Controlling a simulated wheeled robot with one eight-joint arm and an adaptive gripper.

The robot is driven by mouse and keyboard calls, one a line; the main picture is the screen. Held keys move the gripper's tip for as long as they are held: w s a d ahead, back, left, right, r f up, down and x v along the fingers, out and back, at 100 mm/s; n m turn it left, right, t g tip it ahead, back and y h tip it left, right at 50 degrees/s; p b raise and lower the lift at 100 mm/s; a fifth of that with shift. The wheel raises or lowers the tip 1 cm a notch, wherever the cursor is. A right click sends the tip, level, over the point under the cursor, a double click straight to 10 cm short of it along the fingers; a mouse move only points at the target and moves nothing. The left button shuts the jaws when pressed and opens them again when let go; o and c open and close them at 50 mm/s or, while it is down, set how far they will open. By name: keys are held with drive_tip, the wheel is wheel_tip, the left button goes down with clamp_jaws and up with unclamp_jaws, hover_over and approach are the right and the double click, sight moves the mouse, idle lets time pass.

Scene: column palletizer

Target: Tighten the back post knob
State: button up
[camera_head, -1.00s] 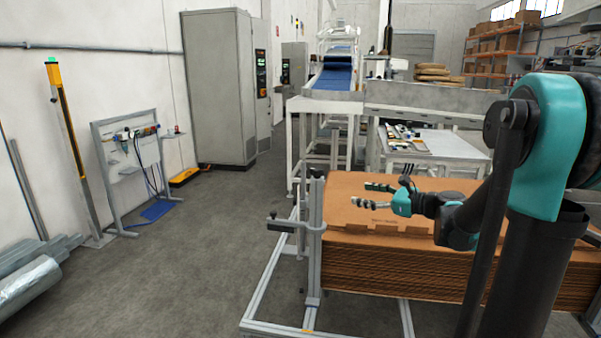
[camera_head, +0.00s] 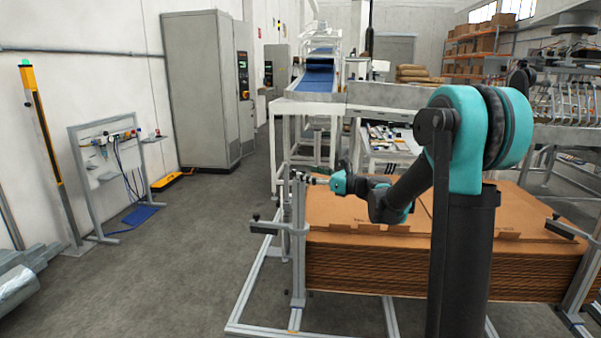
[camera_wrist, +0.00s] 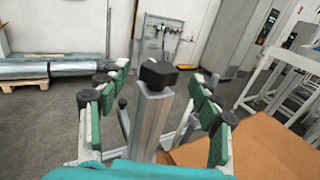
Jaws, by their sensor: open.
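In the wrist view a black knob (camera_wrist: 158,73) caps a grey metal post (camera_wrist: 150,122). The knob sits between the fingers of my gripper (camera_wrist: 161,80), with clear gaps on both sides. The green-padded fingers are spread open and hold nothing. In the head view my gripper (camera_head: 309,179) points left at the top of the grey post (camera_head: 298,245) at the stack's left corner. The fingers hide most of that post's top there, so I cannot tell the knob's exact depth between them.
A stack of brown cardboard sheets (camera_head: 400,268) lies right of the post. A side clamp arm (camera_head: 272,227) sticks out left of the post. The floor to the left is clear up to a wall panel stand (camera_head: 110,165). A conveyor frame (camera_head: 330,110) stands behind.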

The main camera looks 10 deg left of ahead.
sight(301, 170)
drive_tip(key=shift+x, duration=2.05)
drive_tip(key=c, duration=1.2)
